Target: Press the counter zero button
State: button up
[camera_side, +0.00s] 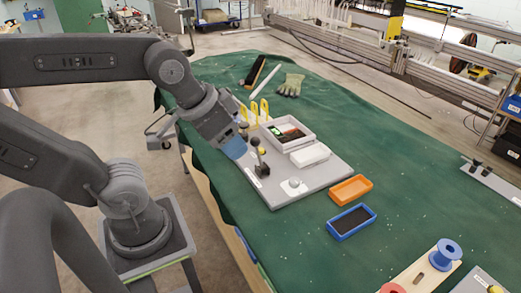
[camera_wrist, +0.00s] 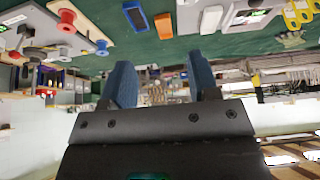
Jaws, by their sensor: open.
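A grey board (camera_side: 315,181) lies on the green cloth in the side view. It carries a white-rimmed tray (camera_side: 308,136) with a small lit green display (camera_side: 276,130), a white block (camera_side: 310,155), a dark upright lever (camera_side: 261,170) and a pale round knob (camera_side: 295,183). I cannot tell which part is the counter zero button. My gripper (camera_side: 236,150) is above the board's left edge, close to the lever; its blue fingers look apart from it. In the wrist view my gripper (camera_wrist: 162,82) is open and empty, and the lit display (camera_wrist: 257,3) shows at the top.
An orange tray (camera_side: 350,190) and a blue tray (camera_side: 351,221) lie right of the board. Yellow loops (camera_side: 259,108) and a glove (camera_side: 291,85) are behind it. A board with a blue spool (camera_side: 446,252) is at front right.

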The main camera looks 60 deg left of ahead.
grip_shut()
dwell(0.3)
dwell(0.8)
